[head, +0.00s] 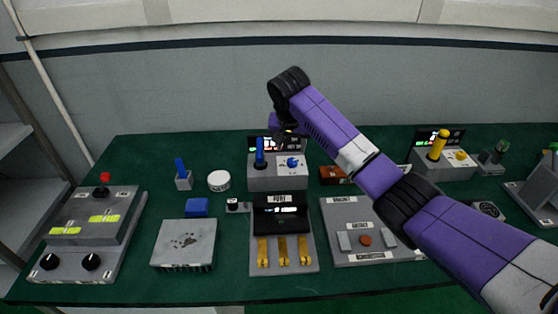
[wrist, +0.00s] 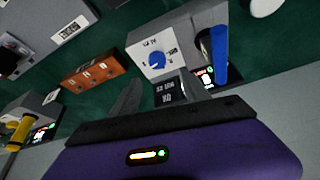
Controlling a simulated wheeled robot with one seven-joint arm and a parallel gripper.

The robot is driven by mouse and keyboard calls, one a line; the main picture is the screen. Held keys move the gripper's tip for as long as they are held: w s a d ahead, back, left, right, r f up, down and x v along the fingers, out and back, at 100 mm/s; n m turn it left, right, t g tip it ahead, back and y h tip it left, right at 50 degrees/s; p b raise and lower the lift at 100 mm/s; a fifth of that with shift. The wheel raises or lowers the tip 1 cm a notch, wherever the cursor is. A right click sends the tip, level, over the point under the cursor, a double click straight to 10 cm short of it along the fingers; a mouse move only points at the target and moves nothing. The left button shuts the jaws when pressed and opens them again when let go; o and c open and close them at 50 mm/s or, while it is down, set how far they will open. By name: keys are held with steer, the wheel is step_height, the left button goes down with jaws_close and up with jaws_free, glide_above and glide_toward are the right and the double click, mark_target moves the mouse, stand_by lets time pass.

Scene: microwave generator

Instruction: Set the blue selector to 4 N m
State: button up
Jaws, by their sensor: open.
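The blue selector (head: 292,162) is a small round knob on the pale panel of a grey box (head: 277,183), at the middle of the table. In the wrist view the blue selector (wrist: 157,60) shows clear of my gripper, with a pale mark on it. The small markings around it are too blurred to read, so its setting cannot be told. My gripper (head: 284,135) is open and hangs just above and behind the box, apart from the selector. The wrist view shows a dark grey finger (wrist: 125,100) below the panel.
A blue lever (head: 260,150) stands upright on the same box, left of the selector, with a dark display behind. A similar box with a yellow lever (head: 438,145) stands at right. An orange-brown block (head: 333,175) lies close by. The wall is behind the table.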

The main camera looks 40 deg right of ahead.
mark_target(292, 160)
steer(key=shift+s+p+x, duration=0.15)
steer(key=shift+p+x, duration=0.1)
steer(key=shift+x, duration=1.7)
steer(key=shift+s+p+x, duration=0.15)
steer(key=shift+p+x, duration=0.05)
steer(key=shift+x, duration=1.75)
steer(key=shift+a, duration=0.1)
jaws_close()
